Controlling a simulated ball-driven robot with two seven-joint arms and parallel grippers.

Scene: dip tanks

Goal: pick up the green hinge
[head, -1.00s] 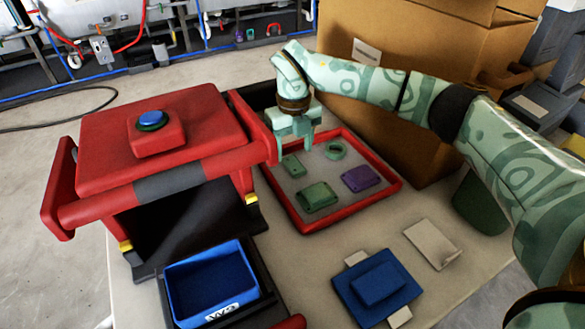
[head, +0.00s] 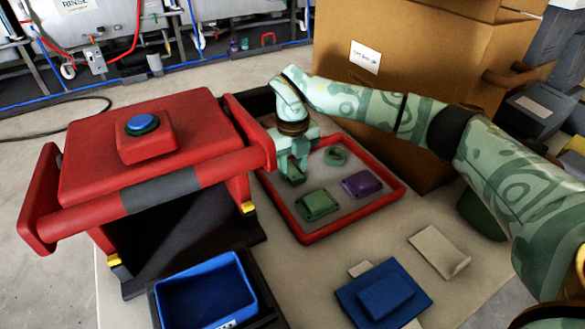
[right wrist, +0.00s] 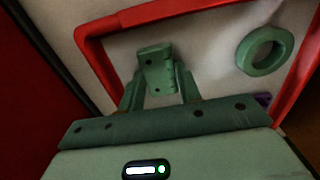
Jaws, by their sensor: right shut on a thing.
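The green hinge (right wrist: 156,66), a small plate with dark holes, shows between the fingers of my right gripper (right wrist: 159,88) in the right wrist view. In the head view the hinge (head: 296,177) is at the left side of the red-rimmed tray (head: 352,224), partly hidden by my right gripper (head: 292,166). My right gripper is shut on the hinge. I cannot tell whether the hinge still touches the tray floor. My left gripper is not in view.
The tray also holds a green block (head: 317,204), a purple block (head: 362,183) and a green ring (head: 335,156). A red press-like frame (head: 75,165) with a blue button stands close left. A blue bin (head: 205,290) is in front; a cardboard box (head: 420,60) stands behind.

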